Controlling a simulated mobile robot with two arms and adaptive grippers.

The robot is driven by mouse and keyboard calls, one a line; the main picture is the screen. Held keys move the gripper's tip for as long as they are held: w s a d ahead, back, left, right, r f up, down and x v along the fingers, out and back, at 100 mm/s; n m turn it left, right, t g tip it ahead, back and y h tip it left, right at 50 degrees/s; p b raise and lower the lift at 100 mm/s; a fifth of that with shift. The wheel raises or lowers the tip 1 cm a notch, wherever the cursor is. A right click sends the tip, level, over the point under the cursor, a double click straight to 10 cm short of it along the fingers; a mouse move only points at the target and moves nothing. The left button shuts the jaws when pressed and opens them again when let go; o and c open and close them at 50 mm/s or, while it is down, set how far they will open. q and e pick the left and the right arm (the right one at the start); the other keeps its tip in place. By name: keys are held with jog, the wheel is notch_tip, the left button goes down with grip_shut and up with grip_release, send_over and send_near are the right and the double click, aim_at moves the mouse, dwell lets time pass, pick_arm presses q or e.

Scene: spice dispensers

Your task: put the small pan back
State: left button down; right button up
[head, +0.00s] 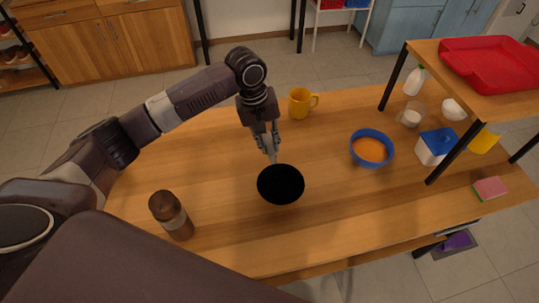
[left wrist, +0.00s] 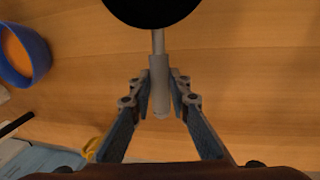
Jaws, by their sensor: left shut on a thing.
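The small pan (head: 281,184) is round and black, near the middle of the wooden table in the head view. Its black body also shows at the top of the left wrist view (left wrist: 152,10). Its light grey handle (left wrist: 158,80) runs down between the fingers of my left gripper (left wrist: 160,97). My left gripper (head: 267,150) points down at the pan's far side and is shut on the handle. I cannot tell whether the pan rests on the table or is slightly above it. My right gripper is not in view.
A yellow mug (head: 301,103) stands behind the gripper. A blue bowl (head: 387,158) with orange contents is right of the pan. A raised shelf (head: 425,50) with a red tray (head: 490,65) stands at right.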

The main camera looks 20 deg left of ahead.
aim_at(269, 156)
pick_arm(q)
jog(key=shift+f, duration=2.8)
jog(key=c, duration=1.8)
grip_release()
jog(key=shift+f, duration=0.1)
jog(key=r, duration=0.4)
jog(key=a+r, duration=0.1)
jog(key=r, duration=0.3)
jog(key=s+a+r, duration=0.1)
jog(key=r, duration=0.3)
